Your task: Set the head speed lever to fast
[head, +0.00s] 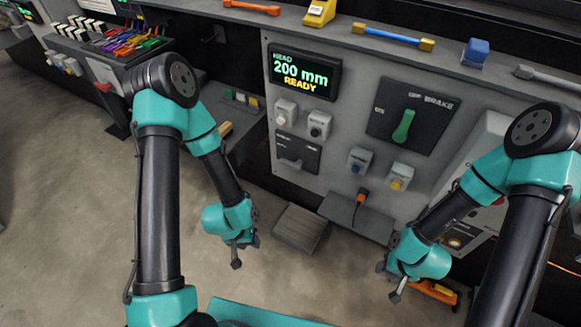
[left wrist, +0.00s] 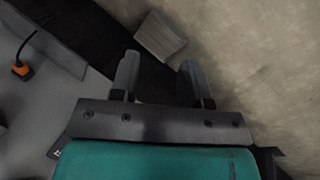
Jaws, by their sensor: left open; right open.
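A dark plate with a small grey lever (head: 290,163) is on the grey panel, below the HEAD display (head: 303,72) that reads 200 mm READY. Its lettering is too small to read, so I cannot tell the lever's setting. My left gripper (head: 240,252) hangs low in front of the panel, below and left of that plate and apart from it. In the left wrist view its two fingers (left wrist: 160,80) are apart with nothing between them. My right gripper (head: 388,280) is open and empty, low at the right, well away from the lever.
Two knob switches (head: 318,124) sit above the lever plate. A green BRAKE handle (head: 404,127) is to the right. An orange plug (head: 362,195) sticks out lower down. A grey block (head: 300,228) lies on the floor near my left gripper. Tools line the shelf above.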

